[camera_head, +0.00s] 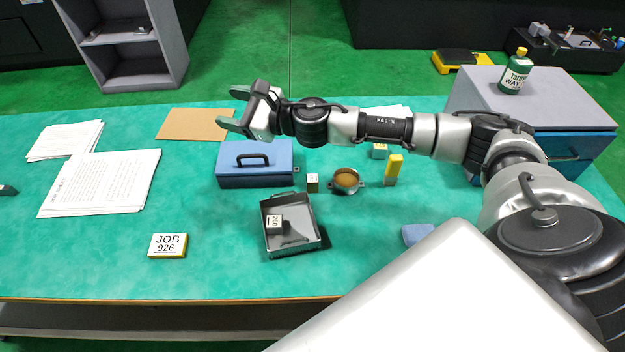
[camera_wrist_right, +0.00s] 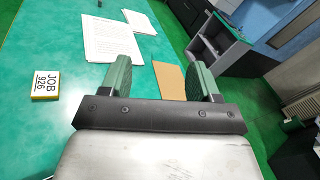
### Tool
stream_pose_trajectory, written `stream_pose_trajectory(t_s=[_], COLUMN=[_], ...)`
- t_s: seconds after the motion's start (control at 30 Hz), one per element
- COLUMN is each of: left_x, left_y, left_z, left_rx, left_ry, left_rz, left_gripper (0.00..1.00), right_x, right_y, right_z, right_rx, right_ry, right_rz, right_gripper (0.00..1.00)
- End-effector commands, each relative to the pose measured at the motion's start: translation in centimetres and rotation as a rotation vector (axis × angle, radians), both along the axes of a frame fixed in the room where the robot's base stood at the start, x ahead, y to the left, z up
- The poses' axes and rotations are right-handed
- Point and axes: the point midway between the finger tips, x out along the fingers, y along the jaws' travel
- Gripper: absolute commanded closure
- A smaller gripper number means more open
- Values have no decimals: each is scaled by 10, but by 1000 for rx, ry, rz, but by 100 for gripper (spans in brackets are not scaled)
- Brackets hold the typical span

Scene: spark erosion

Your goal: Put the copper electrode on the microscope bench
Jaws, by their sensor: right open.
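My right gripper (camera_head: 234,108) is open and empty, its green fingers apart above the back of the green table (camera_head: 215,275), pointing left. It also shows open in the right wrist view (camera_wrist_right: 161,78). I cannot clearly pick out a copper electrode. A round metal dish with a brown-orange inside (camera_head: 345,180) sits mid-table. A grey metal tray (camera_head: 268,246) in front holds a small block marked 260 (camera_head: 274,223) and a grey piece. I cannot tell which surface is the microscope bench. My left gripper is not in view.
A blue box (camera_head: 240,181) with a handle lies below the gripper. A yellow block (camera_head: 394,168) stands right of the dish. Papers (camera_head: 100,184), brown card (camera_head: 195,124) and a JOB 926 sign (camera_head: 168,246) lie left. A green bottle (camera_head: 515,72) stands on a cabinet (camera_head: 480,85).

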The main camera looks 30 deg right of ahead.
Motion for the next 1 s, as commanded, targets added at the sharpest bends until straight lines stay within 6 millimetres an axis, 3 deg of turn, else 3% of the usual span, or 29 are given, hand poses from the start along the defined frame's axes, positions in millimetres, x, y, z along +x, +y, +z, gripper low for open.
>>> stream_pose_trajectory(t_s=[0.1,0.23,0.4,0.5,0.6,0.7,1.0], left_x=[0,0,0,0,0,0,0], left_y=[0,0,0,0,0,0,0], left_z=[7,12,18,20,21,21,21], left_rx=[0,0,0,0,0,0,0], left_ry=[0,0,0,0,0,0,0], left_rz=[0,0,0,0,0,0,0], left_gripper=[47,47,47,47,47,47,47], right_x=[13,6,-41,-72,-95,-106,-94], right_y=[-35,-74,-104,-111,-114,-115,-124], right_z=[-16,-57,-116,-138,-150,-157,-198], right_rx=[198,335,377,348,311,290,284], right_ry=[200,473,858,1038,1157,1216,1229], right_rz=[-296,-623,-987,-1129,-1216,-1256,-1263], right_gripper=[38,38,38,38,38,38,38])
